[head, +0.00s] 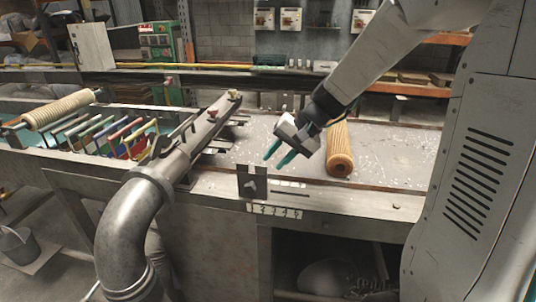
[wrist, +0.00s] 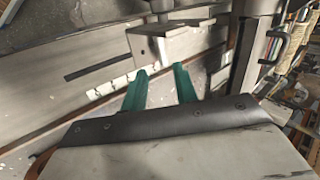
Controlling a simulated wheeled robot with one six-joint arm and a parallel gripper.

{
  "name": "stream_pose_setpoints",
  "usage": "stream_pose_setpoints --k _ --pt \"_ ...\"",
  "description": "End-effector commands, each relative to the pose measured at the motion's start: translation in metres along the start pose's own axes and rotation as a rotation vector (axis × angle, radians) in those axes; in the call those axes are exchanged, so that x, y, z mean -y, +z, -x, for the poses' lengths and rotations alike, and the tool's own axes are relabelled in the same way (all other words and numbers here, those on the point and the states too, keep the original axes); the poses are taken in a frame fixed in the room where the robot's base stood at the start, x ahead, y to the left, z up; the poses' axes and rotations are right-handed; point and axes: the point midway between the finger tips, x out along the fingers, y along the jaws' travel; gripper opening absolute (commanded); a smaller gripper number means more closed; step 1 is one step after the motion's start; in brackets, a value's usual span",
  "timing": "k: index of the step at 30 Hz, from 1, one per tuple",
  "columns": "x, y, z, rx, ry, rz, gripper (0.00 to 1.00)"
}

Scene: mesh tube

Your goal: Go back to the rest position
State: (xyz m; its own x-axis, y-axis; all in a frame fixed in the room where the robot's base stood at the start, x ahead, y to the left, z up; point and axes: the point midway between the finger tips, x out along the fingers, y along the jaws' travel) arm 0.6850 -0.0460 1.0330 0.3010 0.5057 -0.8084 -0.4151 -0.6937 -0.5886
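My gripper (head: 280,154) has two teal fingers and hangs over the workbench (head: 390,160), left of a tan ribbed mesh tube (head: 340,150). In the wrist view the fingers (wrist: 162,84) stand apart with nothing between them. They point toward a small metal bracket (wrist: 165,45) at the bench's front edge. The same bracket (head: 252,183) shows in the head view, below and left of the fingers. The mesh tube lies on the bench, pointing away from the front edge, and my gripper is apart from it.
A grey metal pipe (head: 195,140) with a large elbow (head: 128,220) crosses the bench on the left. Beyond it are a rack of coloured dividers (head: 110,133) and another ribbed tube (head: 58,107). A bucket (head: 18,245) stands on the floor. The bench right of the near tube is mostly clear.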

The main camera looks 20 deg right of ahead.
Motion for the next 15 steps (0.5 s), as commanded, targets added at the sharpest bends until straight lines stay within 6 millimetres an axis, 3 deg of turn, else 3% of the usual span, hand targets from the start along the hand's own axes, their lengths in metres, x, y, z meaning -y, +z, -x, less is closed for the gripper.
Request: stream_pose_setpoints --k 8,11,15 --pt "0.005 0.006 0.004 -0.007 0.0 0.004 0.29" --pt "0.015 0.024 0.012 -0.021 0.001 0.011 0.29" --pt "0.022 0.077 0.035 0.024 0.078 0.14 0.29"
